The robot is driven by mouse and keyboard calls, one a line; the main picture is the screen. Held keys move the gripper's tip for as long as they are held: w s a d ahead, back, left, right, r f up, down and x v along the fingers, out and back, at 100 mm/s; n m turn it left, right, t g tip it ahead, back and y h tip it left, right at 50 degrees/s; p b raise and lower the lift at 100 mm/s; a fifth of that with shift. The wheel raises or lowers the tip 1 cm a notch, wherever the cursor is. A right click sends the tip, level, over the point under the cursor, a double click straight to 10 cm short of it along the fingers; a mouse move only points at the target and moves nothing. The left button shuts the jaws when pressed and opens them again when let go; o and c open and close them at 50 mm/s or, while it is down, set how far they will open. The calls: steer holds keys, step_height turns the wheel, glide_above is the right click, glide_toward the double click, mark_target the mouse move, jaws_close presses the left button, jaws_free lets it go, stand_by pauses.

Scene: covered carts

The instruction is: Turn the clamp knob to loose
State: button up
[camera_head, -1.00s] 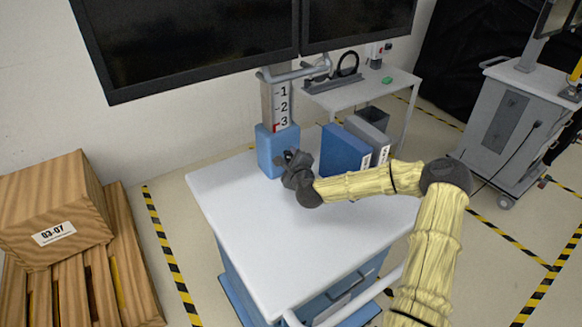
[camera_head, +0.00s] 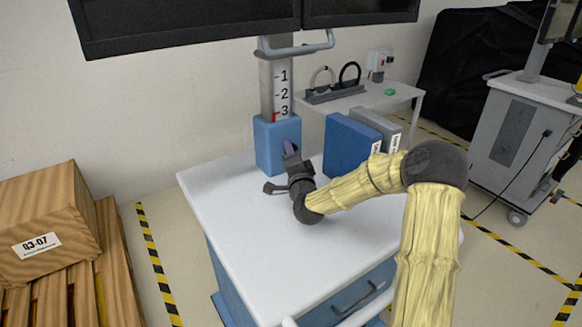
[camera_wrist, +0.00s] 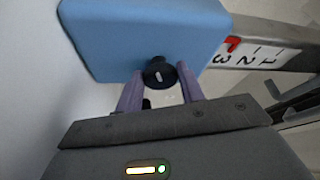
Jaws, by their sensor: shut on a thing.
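The clamp knob (camera_wrist: 159,74) is a small black round knob with a white mark on the blue clamp block (camera_wrist: 110,30), seen in the wrist view. In the head view the blue block (camera_head: 270,145) is at the foot of the numbered column on the cart, and the knob is hidden by my gripper. My gripper (camera_wrist: 160,88) has its two purple fingers on either side of the knob and is shut on it. In the head view my gripper (camera_head: 291,150) reaches up to the block's front.
The column (camera_head: 275,88) carries a 1-2-3 scale with a red mark by 3, and monitors (camera_head: 180,20) above. A blue binder (camera_head: 348,145) and a grey one stand right of the block. The white cart top (camera_head: 235,215) is clear at front left.

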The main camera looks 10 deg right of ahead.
steer(key=shift+f+n+t+y+b, duration=0.15)
steer(key=shift+n+t+b, duration=0.05)
steer(key=shift+n+b, duration=0.4)
steer(key=shift+f+n+t+y+b, duration=0.1)
steer(key=shift+n+t+y+b, duration=0.1)
steer(key=shift+n+b, duration=0.4)
steer(key=o, duration=1)
steer(key=shift+c, duration=0.2)
steer(key=shift+r, duration=0.1)
steer(key=r, duration=1)
steer(key=shift+s+a+p, duration=0.15)
steer(key=shift+a+p, duration=0.1)
steer(key=shift+p, duration=0.1)
steer(key=shift+d, duration=0.2)
